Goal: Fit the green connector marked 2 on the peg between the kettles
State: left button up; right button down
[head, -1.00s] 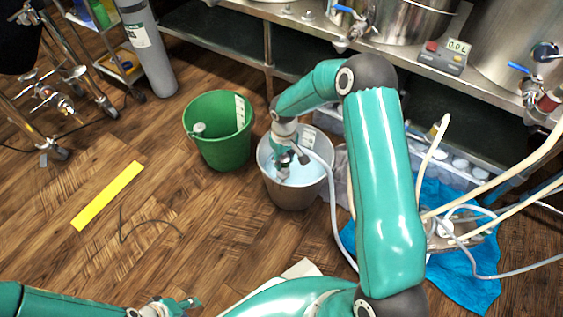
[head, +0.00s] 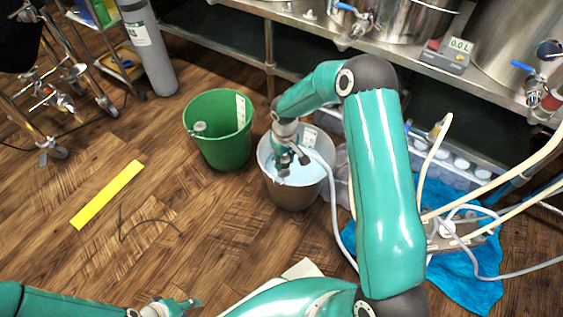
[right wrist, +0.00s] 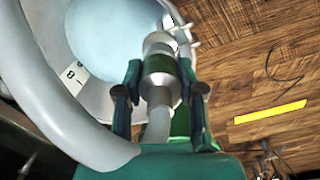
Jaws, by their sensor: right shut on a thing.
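My right gripper (head: 292,160) reaches into the mouth of a metal bucket (head: 290,195) holding pale blue liquid. In the right wrist view my right gripper (right wrist: 160,95) is shut on a metal connector (right wrist: 158,63) with a dark green band and a hose behind it. The connector's front end points into the bucket; no number is readable on it. My left gripper (head: 178,306) is low at the left, away from these things; its jaw opening is unclear. Two steel kettles (head: 408,22) (head: 505,50) stand on the bench at upper right. I cannot make out the peg between them.
A green bucket (head: 218,150) stands left of the metal bucket. A box reading 0.0 L (head: 446,55) sits between the kettles. Pale hoses and a blue cloth (head: 465,285) lie at right. The floor around the yellow strip (head: 107,195) is mostly clear.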

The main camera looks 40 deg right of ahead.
jog(key=shift+f+b, duration=0.5)
jog(key=shift+f, duration=0.2)
jog(key=c, duration=0.6)
grip_release()
jog(key=shift+c, duration=0.2)
